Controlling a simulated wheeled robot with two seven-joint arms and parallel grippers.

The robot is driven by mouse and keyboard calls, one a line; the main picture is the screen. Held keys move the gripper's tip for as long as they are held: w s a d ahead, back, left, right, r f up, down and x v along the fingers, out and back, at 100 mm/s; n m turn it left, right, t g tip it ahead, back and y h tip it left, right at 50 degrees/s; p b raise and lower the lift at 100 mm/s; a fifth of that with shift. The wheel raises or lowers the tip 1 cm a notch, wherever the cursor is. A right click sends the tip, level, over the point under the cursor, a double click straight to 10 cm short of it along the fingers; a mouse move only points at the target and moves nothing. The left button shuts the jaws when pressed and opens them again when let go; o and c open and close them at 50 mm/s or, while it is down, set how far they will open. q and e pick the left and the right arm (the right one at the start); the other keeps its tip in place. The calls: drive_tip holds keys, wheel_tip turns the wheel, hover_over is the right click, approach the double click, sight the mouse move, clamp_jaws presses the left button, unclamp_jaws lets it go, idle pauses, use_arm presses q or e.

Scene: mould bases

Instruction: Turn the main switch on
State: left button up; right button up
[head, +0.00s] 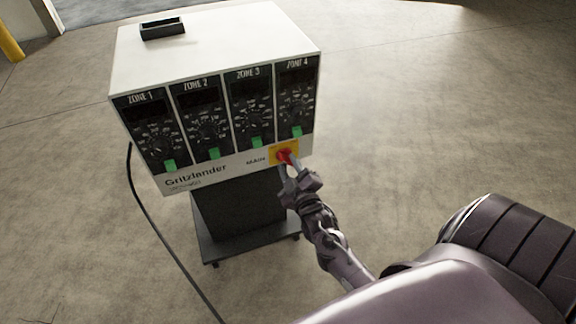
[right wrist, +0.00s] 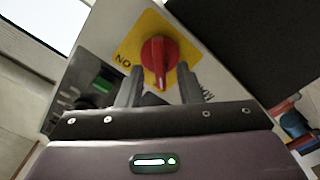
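The main switch is a red rotary knob (head: 285,155) on a yellow plate (head: 276,160), at the lower right of the controller's front, beside the word MAIN. In the right wrist view the red knob (right wrist: 159,56) shows close up on the yellow plate (right wrist: 132,43), with lettering on it. My right gripper (head: 287,168) is at the switch. In the right wrist view its fingers (right wrist: 160,68) are apart, one on each side of the knob's handle. A gap seems to show on both sides; contact is hard to tell. My left gripper is not in view.
The white Gritzlander controller box (head: 215,40) has several zone panels with dials and green switches. It stands on a dark wheeled stand (head: 240,215). A black cable (head: 150,215) runs down its left side. A yellow post (head: 9,40) stands far left. The concrete floor around is clear.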

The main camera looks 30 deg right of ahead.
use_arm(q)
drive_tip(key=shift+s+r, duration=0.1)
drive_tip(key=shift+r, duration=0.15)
use_arm(e)
drive_tip(key=shift+w+d, duration=0.15)
drive_tip(key=shift+w, duration=0.4)
drive_tip(key=shift+c, duration=0.3)
clamp_jaws()
